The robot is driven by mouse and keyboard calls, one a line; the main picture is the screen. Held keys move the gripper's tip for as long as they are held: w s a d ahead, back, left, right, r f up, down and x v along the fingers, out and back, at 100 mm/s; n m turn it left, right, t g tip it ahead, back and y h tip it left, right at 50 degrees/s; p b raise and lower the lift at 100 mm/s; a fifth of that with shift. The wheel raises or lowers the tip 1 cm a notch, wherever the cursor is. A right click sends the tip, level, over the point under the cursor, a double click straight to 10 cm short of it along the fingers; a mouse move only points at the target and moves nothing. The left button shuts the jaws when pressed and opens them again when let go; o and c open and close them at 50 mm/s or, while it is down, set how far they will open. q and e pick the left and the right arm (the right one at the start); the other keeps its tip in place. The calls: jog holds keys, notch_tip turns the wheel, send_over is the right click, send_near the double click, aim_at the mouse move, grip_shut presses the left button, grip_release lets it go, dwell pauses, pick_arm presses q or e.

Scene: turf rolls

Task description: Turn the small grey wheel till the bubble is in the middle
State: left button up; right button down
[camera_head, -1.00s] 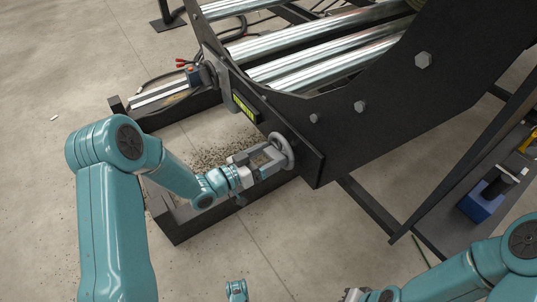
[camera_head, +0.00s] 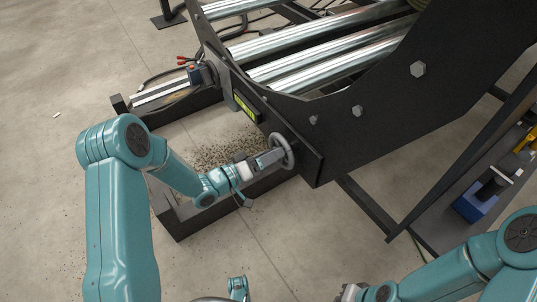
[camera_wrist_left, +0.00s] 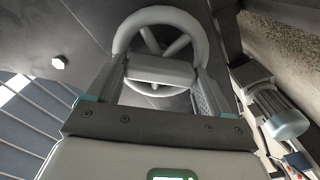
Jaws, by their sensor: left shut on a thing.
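The small grey wheel (camera_head: 281,152) sits on the side of the black frame. In the left wrist view it is a spoked ring (camera_wrist_left: 160,17) straight ahead. My left gripper (camera_head: 272,157) is shut on the wheel, with one finger on each side of the grey bar across its lower part in the wrist view. The yellow-green level vial (camera_head: 243,106) is on the black frame, up and left of the wheel; its bubble is too small to make out. My right arm's end (camera_head: 352,292) shows at the bottom edge, its jaws unclear.
Shiny metal rollers (camera_head: 320,52) lie between black side plates. A black base beam (camera_head: 215,214) runs under my left forearm, near scattered dark crumbs on the floor. A blue object (camera_head: 474,204) sits on a dark shelf at right. The floor at left is open.

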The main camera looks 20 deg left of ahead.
dwell(0.4)
pick_arm(q)
jog(key=o, duration=0.9)
jog(key=shift+s+a, duration=0.1)
jog(key=p+v, duration=0.3)
jog(key=v, duration=1.3)
jog(key=shift+s, duration=0.1)
